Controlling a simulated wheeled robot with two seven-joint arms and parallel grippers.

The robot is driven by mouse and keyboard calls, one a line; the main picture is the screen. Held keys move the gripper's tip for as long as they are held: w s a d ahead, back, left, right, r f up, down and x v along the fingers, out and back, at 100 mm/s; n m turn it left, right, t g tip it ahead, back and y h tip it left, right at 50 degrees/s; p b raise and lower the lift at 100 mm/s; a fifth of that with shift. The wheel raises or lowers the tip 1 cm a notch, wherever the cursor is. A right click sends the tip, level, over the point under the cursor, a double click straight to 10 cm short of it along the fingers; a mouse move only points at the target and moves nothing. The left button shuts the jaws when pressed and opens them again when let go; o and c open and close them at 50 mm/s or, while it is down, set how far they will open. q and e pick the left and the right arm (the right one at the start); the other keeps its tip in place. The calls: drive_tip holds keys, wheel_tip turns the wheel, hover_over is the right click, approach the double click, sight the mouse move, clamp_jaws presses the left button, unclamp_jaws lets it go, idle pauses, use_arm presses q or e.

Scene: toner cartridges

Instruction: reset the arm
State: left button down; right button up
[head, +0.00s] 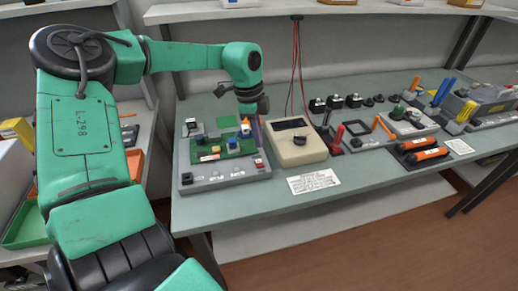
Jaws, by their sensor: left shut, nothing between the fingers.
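My left arm (85,140) comes in from the left, bends at its top and reaches over the workbench (365,175). Its gripper (248,106) points down above the back right part of a grey fixture (225,176) that carries a green circuit board (212,148). The gripper is shut, with nothing seen held in it. The fingertips are small and partly dark, and I cannot tell whether they touch the board. My right gripper is not in view.
A beige meter box (297,148) stands just right of the gripper, with red and black cables behind it. Orange and black cylinders (427,156) lie in a dark tray farther right. A shelf (310,12) runs above. The bench's front edge is mostly clear.

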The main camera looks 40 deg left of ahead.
use_arm(q)
drive_tip(key=shift+r, duration=0.4)
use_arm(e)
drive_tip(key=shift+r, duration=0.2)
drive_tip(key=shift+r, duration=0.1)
